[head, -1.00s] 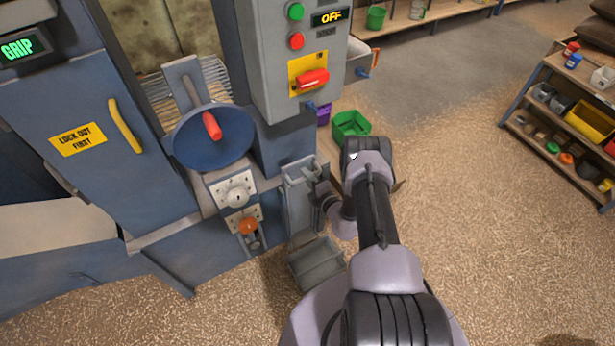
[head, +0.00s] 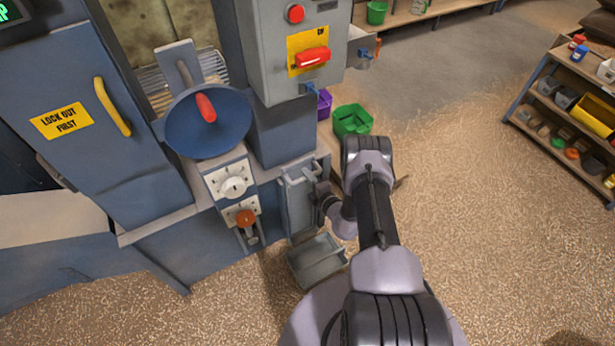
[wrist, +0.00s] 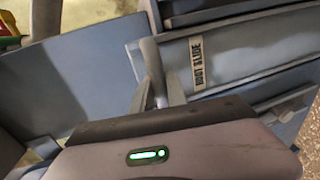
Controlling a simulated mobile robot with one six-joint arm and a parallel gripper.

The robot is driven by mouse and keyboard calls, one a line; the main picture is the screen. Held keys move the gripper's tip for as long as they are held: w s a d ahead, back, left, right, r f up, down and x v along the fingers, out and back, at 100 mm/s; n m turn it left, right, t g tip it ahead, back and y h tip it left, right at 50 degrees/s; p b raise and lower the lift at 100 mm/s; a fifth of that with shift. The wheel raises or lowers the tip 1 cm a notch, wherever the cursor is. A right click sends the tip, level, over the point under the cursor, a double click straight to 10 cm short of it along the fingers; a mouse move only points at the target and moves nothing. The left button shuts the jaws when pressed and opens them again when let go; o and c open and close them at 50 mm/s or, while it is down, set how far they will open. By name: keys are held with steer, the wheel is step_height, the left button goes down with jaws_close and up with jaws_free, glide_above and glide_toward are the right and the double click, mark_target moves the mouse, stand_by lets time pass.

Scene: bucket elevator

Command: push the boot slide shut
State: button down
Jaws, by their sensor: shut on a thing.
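The boot slide (head: 297,207) is a grey upright plate low on the elevator's front, with a bar handle near its top. In the wrist view the grey plate (wrist: 235,58) carries a "BOOT SLIDE" label (wrist: 197,63). My gripper (wrist: 160,88) is at the plate's left edge in the wrist view, its fingers shut on the slide's handle (wrist: 153,58). In the head view my gripper (head: 324,198) is at the slide's right side, partly hidden by my own arm. How far the slide stands open cannot be told.
A grey open tray (head: 317,262) sits on the floor below the slide. A green bin (head: 352,121) stands behind. Open floor lies to the right, before a shelf rack (head: 565,120).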

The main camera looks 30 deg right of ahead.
steer(key=shift+f, duration=0.95)
steer(key=shift+s+a+r, duration=0.1)
steer(key=shift+s+r, duration=0.05)
steer(key=shift+r, duration=0.05)
steer(key=c, duration=1.3)
jaws_free()
steer(key=shift+f, duration=0.1)
steer(key=shift+c, duration=0.2)
steer(key=shift+s+r, duration=0.15)
steer(key=shift+r, duration=0.05)
steer(key=p+v, duration=0.6)
steer(key=v, duration=1.1)
